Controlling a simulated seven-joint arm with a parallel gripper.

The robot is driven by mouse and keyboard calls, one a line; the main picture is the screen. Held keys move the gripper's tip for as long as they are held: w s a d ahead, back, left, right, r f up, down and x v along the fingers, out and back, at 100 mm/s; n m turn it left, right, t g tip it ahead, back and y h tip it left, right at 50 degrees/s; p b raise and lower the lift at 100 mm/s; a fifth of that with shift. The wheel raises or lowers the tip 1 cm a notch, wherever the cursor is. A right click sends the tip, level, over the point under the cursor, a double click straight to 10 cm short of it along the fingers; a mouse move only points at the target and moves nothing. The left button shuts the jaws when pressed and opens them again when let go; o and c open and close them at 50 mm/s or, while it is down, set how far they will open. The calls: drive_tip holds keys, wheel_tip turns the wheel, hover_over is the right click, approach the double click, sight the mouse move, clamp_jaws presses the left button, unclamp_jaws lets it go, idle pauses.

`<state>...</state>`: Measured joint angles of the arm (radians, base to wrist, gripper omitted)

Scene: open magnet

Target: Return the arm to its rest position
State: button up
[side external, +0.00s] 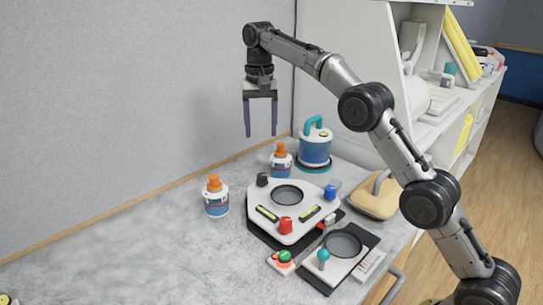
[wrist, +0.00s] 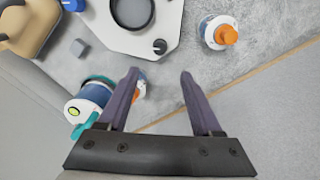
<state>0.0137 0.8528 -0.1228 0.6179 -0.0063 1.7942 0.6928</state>
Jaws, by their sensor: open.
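My gripper (side external: 261,118) is open and empty. It hangs with its fingers pointing down, high above the back of the grey table (side external: 120,243), near the wall. In the wrist view my gripper (wrist: 158,75) shows two dark purple fingers spread apart with nothing between them. Part of an orange-capped bottle (wrist: 139,90) is hidden behind one finger. My arm reaches in from the right side of the side view.
Below stand a white panel device (side external: 290,212), two orange-capped bottles (side external: 215,196) (side external: 280,162), a blue-white canister with teal handle (side external: 315,147), a smaller device (side external: 335,258) and a tan case (side external: 375,198). Shelves (side external: 345,62) rise behind the arm. The table's left side is mostly clear.

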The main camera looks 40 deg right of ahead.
drive_tip(key=s+r+t, duration=0.2)
drive_tip(key=s+r, duration=1.1)
drive_tip(key=r, duration=0.2)
drive_tip(key=s+r+n+t, duration=0.1)
drive_tip(key=s+n, duration=0.1)
drive_tip(key=s, duration=0.7)
drive_tip(key=s+f+n+t, duration=0.2)
drive_tip(key=s+f, duration=0.6)
drive_tip(key=s, duration=0.6)
drive_tip(key=s+f+n, duration=0.3)
drive_tip(key=f+n, duration=0.1)
drive_tip(key=f, duration=0.8)
drive_tip(key=shift+s+a+t, duration=0.3)
drive_tip(key=shift+a, duration=0.15)
